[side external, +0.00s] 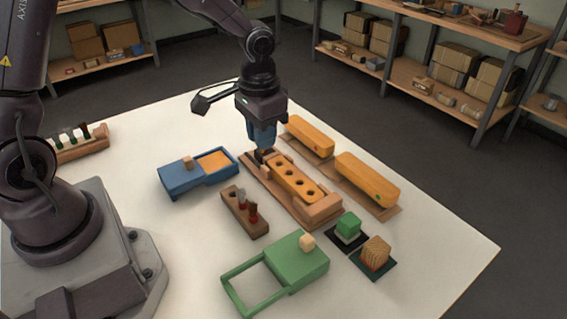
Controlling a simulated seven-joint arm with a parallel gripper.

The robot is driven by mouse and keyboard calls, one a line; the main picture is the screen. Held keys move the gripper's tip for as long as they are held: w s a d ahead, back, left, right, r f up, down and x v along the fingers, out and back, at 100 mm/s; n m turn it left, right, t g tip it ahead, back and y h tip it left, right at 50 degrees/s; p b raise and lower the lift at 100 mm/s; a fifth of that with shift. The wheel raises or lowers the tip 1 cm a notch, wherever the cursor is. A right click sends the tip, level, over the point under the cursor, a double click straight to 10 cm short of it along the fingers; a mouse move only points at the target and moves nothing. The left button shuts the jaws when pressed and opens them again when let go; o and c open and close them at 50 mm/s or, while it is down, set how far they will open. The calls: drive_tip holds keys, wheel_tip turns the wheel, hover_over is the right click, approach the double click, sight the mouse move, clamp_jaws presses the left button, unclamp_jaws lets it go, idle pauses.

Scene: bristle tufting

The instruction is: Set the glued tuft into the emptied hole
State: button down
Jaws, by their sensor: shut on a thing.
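My gripper (262,150) points down at the far left end of the wooden holder (321,210). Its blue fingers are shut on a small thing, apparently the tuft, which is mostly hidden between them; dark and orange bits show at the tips. I cannot tell whether it touches the block below. An orange block (304,192) with several dark holes along its top lies in the holder. The gripper is over or just beside the block's far left end and covers that part. I cannot tell which hole is the emptied one, and no glue is visible.
Two orange blocks (309,137) (367,180) lie behind the holder. A blue box (186,178), a small brown rack (237,216) with dark red tufts and an open green box (298,262) stand in front. A green cube (348,223) and bristled block (376,250) sit right. The table's right corner is clear.

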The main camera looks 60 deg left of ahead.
drive_tip(key=shift+w+d+f, duration=0.1)
drive_tip(key=shift+w+f, duration=1.4)
drive_tip(key=shift+f, duration=0.5)
drive_tip(key=shift+w+d+f, duration=0.1)
drive_tip(key=shift+w+f, duration=1.4)
drive_tip(key=shift+f, duration=0.45)
drive_tip(key=shift+w+d+f, duration=0.1)
drive_tip(key=shift+w+f, duration=1.4)
drive_tip(key=shift+f, duration=0.5)
drive_tip(key=shift+f, duration=0.85)
drive_tip(key=c, duration=0.6)
unclamp_jaws()
drive_tip(key=shift+r, duration=0.1)
wheel_tip(320, 180, up, 7)
